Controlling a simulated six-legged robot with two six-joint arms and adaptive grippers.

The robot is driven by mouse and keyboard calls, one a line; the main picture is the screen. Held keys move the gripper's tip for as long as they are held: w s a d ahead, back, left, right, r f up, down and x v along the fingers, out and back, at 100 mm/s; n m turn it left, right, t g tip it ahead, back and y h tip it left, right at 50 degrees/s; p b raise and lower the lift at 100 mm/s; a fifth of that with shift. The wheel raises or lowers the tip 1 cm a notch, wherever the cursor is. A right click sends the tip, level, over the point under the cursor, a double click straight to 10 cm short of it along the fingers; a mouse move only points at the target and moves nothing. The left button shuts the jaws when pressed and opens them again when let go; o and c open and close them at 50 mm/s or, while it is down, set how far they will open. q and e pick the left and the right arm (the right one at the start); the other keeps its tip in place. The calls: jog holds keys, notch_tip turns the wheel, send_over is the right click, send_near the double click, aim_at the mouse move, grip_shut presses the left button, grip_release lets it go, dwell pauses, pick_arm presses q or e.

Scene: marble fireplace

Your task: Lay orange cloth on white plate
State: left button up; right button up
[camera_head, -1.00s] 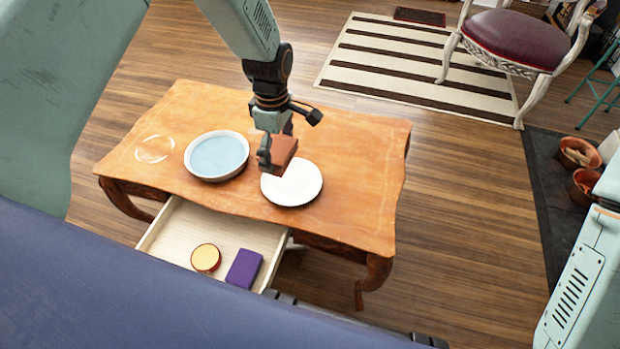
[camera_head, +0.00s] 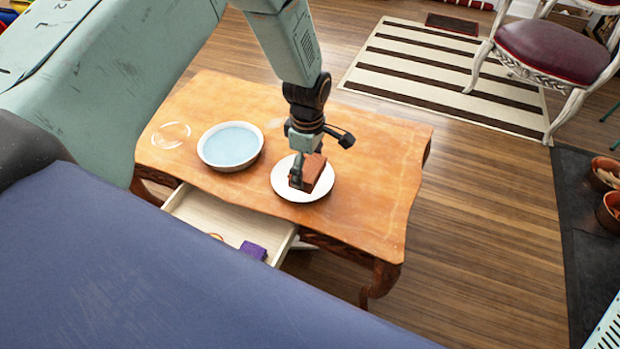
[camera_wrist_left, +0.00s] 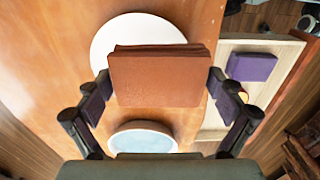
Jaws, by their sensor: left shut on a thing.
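The orange cloth (camera_head: 314,172), a folded brownish-orange block, is held in my left gripper (camera_head: 303,175). In the head view it shows over the white plate (camera_head: 283,187). In the left wrist view the cloth (camera_wrist_left: 160,78) sits between both fingers (camera_wrist_left: 158,98) and covers part of the plate (camera_wrist_left: 130,30). I cannot tell whether the cloth touches the plate. My right gripper is not in view; only a bit of pale casing shows at the lower right of the head view.
A white-rimmed bowl with pale blue inside (camera_head: 230,147) stands left of the plate on the wooden table (camera_head: 375,190). A clear round outline (camera_head: 171,135) lies farther left. The open drawer (camera_head: 200,212) holds a purple block (camera_head: 252,250). The table's right side is clear.

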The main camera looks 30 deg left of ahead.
aim_at(309, 177)
pick_arm(q)
notch_tip(309, 177, down, 2)
jog(key=shift+f+b, duration=0.25)
jog(key=shift+b, duration=0.3)
jog(key=shift+f, duration=0.3)
jog(key=shift+w+d, duration=0.1)
jog(key=shift+f, duration=0.15)
jog(key=shift+f, duration=0.4)
jog(key=o, duration=0.8)
jog(key=shift+c, duration=0.2)
